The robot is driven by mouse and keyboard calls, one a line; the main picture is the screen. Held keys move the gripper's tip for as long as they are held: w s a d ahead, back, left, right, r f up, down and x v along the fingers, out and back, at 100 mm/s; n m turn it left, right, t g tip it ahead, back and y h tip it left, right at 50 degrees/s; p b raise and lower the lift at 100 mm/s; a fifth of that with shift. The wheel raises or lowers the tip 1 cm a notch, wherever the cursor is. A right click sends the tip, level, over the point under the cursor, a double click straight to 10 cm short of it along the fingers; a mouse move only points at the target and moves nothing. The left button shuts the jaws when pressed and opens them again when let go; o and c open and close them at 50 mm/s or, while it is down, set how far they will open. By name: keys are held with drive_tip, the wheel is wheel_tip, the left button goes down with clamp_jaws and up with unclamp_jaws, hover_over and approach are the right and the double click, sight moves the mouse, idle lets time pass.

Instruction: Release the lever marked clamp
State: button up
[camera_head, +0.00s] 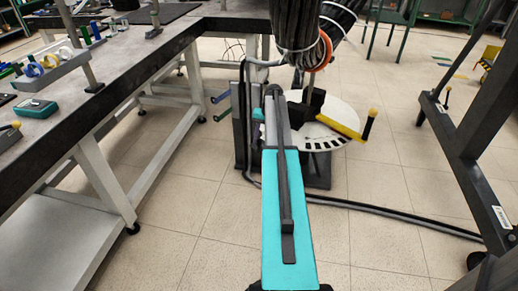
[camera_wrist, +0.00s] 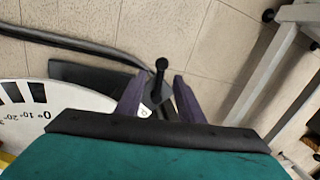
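In the wrist view a thin black lever with a round black knob (camera_wrist: 161,64) stands between my gripper's (camera_wrist: 159,82) two dark purple fingers. The fingers are apart, with a gap showing on both sides of the lever, so my gripper is open. A small white tag (camera_wrist: 144,110) sits near the lever's foot; I cannot read its marking. To the left is part of a white dial (camera_wrist: 70,98) with degree numbers. In the head view the dial (camera_head: 338,112) sits on a dark stand, with a yellow handle (camera_head: 340,127) across it.
A dark-topped workbench (camera_head: 140,47) runs along the left, with its pale legs close to the stand. A thick black cable (camera_head: 390,213) lies on the floor to the right. A dark frame (camera_head: 465,150) stands at right. A black cable bundle (camera_head: 299,25) hangs above the dial.

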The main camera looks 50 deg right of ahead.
sight(259, 148)
drive_tip(key=shift+w+a+f+b, duration=0.1)
drive_tip(key=shift+f+b, duration=0.05)
drive_tip(key=shift+f, duration=0.7)
drive_tip(key=shift+w+a+f+b, duration=0.1)
drive_tip(key=shift+w+a+f, duration=0.05)
drive_tip(key=shift+f, duration=0.7)
drive_tip(key=shift+w+a+f+b, duration=0.1)
drive_tip(key=shift+f+b, duration=0.05)
drive_tip(key=shift+f, duration=0.7)
drive_tip(key=shift+c, duration=0.5)
clamp_jaws()
drive_tip(key=shift+a, duration=0.4)
drive_tip(key=shift+d, duration=0.25)
drive_tip(key=shift+w, duration=0.1)
